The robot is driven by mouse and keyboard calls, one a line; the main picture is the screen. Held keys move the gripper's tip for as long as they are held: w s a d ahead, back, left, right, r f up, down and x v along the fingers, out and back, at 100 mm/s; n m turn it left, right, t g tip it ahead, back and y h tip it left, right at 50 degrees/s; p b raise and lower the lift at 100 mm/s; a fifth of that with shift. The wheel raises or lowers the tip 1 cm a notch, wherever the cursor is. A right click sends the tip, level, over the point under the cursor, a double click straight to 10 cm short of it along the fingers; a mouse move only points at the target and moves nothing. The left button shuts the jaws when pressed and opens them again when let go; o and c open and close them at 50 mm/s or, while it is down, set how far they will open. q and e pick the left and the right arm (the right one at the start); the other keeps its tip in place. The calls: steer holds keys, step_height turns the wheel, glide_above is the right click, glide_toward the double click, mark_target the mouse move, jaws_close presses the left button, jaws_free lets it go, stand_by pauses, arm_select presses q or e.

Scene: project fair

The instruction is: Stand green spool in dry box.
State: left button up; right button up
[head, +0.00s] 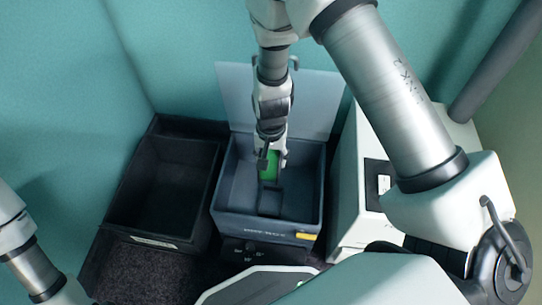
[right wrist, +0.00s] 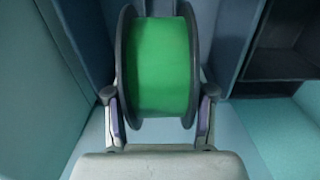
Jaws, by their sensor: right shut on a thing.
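The green spool (head: 269,166) has dark flanges and a green winding; it shows large in the right wrist view (right wrist: 158,66). My right gripper (head: 271,155) is shut on it, with one finger at each flange (right wrist: 159,108). The dry box (head: 230,222) is a blue-grey open box in the middle of the head view, its pale lid (head: 310,90) raised behind it. The spool is inside the box's outline, held from above. I cannot tell whether it touches the floor of the box. My left gripper is not in view; only part of my left arm shows.
An empty black bin (head: 160,195) stands left of the dry box. A white machine (head: 345,200) stands close on the right. Teal walls close in the back and left. A dark speckled surface (head: 145,270) shows at the front left.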

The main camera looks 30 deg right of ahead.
step_height(320, 180, down, 8)
steer(key=b, duration=0.7)
steer(key=shift+r, duration=0.25)
step_height(320, 180, down, 8)
steer(key=b, duration=0.5)
steer(key=shift+f, duration=0.1)
steer(key=shift+f+b, duration=1)
steer(key=shift+f, duration=0.3)
